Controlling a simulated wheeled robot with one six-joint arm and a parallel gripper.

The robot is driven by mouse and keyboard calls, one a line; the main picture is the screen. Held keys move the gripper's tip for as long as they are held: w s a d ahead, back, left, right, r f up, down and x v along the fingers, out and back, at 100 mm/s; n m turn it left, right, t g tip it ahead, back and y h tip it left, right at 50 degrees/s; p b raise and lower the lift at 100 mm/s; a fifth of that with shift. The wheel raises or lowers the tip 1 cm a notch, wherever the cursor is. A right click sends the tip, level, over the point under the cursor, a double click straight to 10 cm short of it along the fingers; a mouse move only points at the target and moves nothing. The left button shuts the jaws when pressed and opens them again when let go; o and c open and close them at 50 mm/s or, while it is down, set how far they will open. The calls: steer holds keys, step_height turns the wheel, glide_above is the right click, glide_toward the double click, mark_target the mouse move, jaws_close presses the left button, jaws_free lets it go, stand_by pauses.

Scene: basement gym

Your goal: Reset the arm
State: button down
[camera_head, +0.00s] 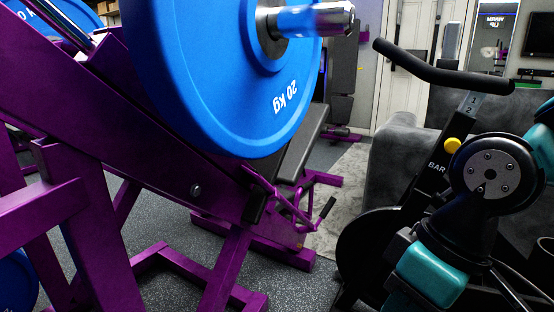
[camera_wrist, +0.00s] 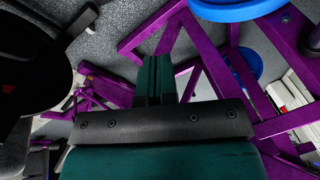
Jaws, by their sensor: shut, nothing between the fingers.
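My gripper (camera_wrist: 156,62) shows in the wrist view, with its two teal fingers together and nothing between them. The fingers point toward a purple weight-machine frame (camera_wrist: 212,62) and the speckled floor, and touch nothing that I can make out. In the head view my teal and black arm is folded at the right side, in front of an exercise bike. I cannot make out the gripper's fingers in the head view.
A purple leg-press frame (camera_head: 90,115) with a blue 20 kg plate (camera_head: 225,110) fills the left. A black exercise bike (camera_head: 365,245) stands close to my arm at the right. A grey sofa (camera_head: 395,160) is behind it.

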steer(key=s+r+m+p, duration=0.1)
steer(key=s+r+p, duration=0.2)
steer(key=r+p, duration=3.5)
step_height(320, 180, up, 2)
steer(key=shift+d+r+y, duration=0.15)
steer(key=shift+d+y, duration=0.15)
steer(key=shift+d, duration=0.15)
